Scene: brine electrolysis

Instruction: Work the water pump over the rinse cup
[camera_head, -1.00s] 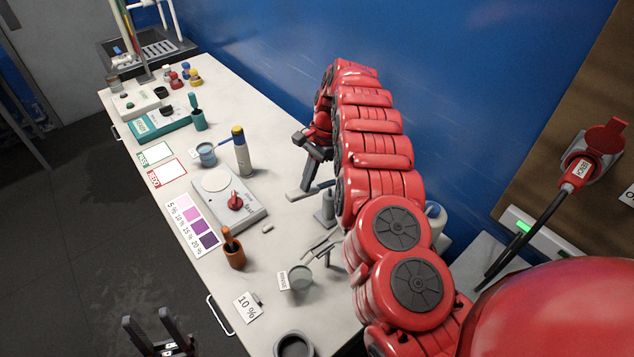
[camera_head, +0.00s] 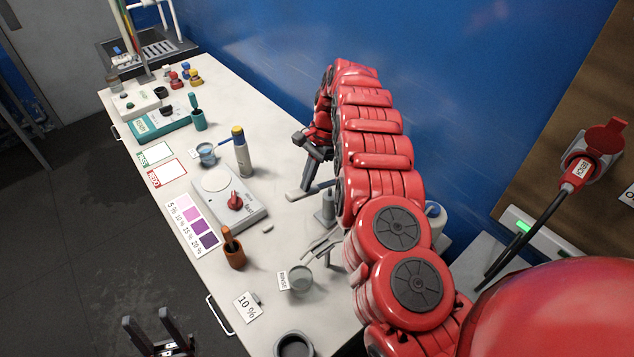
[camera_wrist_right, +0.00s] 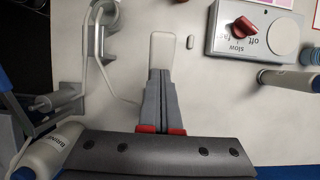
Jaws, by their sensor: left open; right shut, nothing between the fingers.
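The water pump's pale grey paddle (camera_head: 297,195) lies at the back edge of the bench, next to a grey post (camera_head: 328,207); its pale end (camera_wrist_right: 160,48) shows in the right wrist view. My right gripper (camera_head: 306,187) is shut and empty, with its fingertips over the paddle; I cannot tell whether they touch. The grey rinse cup (camera_head: 299,279) stands nearer, behind a "RINSE" card, with a thin grey spout (camera_head: 322,248) close above it. My left gripper (camera_head: 150,328) is open and empty, off the bench's front.
A stirrer with a red knob (camera_head: 235,201) stands left of the paddle. A brown holder (camera_head: 234,254), a dark cup (camera_head: 293,346) and a "10 %" card (camera_head: 246,307) lie nearer.

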